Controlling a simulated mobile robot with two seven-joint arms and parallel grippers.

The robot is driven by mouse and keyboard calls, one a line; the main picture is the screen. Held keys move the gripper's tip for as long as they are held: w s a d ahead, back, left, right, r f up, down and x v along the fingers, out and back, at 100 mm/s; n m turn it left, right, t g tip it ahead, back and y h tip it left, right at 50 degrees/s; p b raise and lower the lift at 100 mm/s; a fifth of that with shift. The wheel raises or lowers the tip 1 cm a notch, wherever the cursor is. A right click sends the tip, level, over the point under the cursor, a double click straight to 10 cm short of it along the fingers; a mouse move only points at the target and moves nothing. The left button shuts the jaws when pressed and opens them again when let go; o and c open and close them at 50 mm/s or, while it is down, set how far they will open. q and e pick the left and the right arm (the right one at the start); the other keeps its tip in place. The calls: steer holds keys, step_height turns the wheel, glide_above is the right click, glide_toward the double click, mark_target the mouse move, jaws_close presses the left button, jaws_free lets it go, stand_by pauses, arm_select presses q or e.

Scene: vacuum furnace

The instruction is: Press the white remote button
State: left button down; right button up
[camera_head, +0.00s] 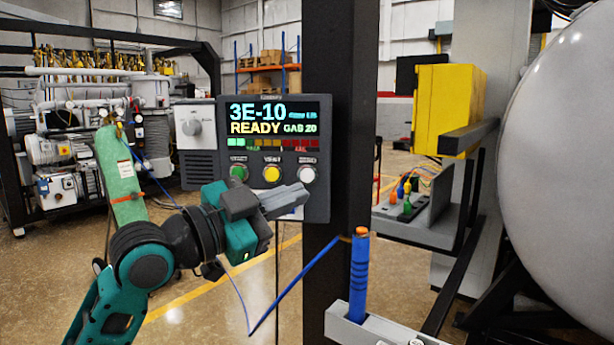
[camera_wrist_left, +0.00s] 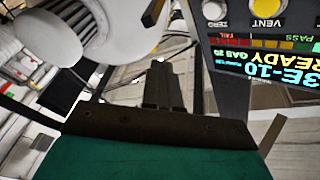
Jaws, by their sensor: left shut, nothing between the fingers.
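The white remote button (camera_head: 308,174) is at the right end of a row of three on the dark control panel (camera_head: 225,190), right of the yellow button (camera_head: 272,173) and the green button (camera_head: 239,173). My left gripper (camera_head: 292,199) is shut and empty, its fingertips just below the white button in the picture. I cannot tell how far in front of the panel they are. In the left wrist view the panel appears upside down at upper right, with the white button (camera_wrist_left: 214,9) near the top edge. The gripper fingers (camera_wrist_left: 163,85) point left of it there. My right gripper is not in view.
The panel is beside a black post (camera_head: 328,60). A blue wand (camera_head: 360,270) with an orange tip stands in a grey holder at the lower right. A large grey vessel (camera_head: 570,160) and a yellow box (camera_head: 440,100) are further right.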

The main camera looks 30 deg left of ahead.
arm_select(q)
steer(key=shift+w+a, duration=0.6)
steer(key=shift+w, duration=0.7)
steer(key=shift+w+a, duration=0.65)
steer(key=shift+w, duration=0.65)
steer(key=shift+w+a, duration=0.6)
steer(key=shift+w, duration=0.7)
steer(key=shift+w, duration=0.1)
steer(key=shift+w+a, duration=0.2)
steer(key=shift+w, duration=0.05)
steer(key=shift+w+a, duration=0.15)
steer(key=shift+w, duration=0.2)
steer(key=shift+s, duration=0.1)
steer(key=shift+s+d+b, duration=0.3)
steer(key=shift+s+d, duration=0.05)
steer(key=shift+s, duration=0.3)
steer(key=shift+s+d, duration=0.35)
steer(key=shift+s, duration=0.4)
steer(key=shift+s+d, duration=0.4)
steer(key=shift+s, duration=0.35)
steer(key=shift+s+d, duration=0.35)
steer(key=shift+s, duration=0.4)
